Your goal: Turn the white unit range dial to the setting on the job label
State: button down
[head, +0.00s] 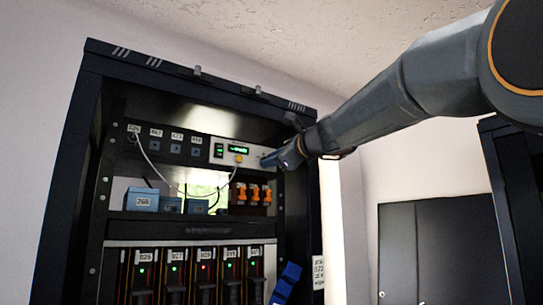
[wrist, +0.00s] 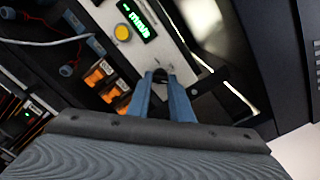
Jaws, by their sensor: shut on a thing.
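The white unit (head: 229,162) is a pale panel in the upper shelf of the black rack, with a green lit display and a yellow button. It also shows in the wrist view (wrist: 104,14), tilted. My gripper (head: 273,160) reaches in from the right to the unit's right end. In the wrist view its blue fingers (wrist: 160,78) are closed around the small dark range dial (wrist: 160,72) on the panel. The dial's pointer and scale marks are mostly hidden or too small to read. A white label (head: 318,272) with printed lines is on the rack's right post; its text is not legible.
Orange switches (head: 254,194) sit just below the unit, close to my gripper. A pale cable (head: 150,165) loops across the shelf to its left. Blue boxes (head: 142,199) stand on the shelf. Slotted modules with lights (head: 205,268) fill the lower bay.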

jog(key=shift+m+p, duration=0.65)
jog(key=shift+m, duration=0.85)
jog(key=c, duration=1.6)
grip_release()
jog(key=shift+s, duration=0.1)
jog(key=shift+b+v, duration=1.4)
jog(key=shift+v, duration=2.4)
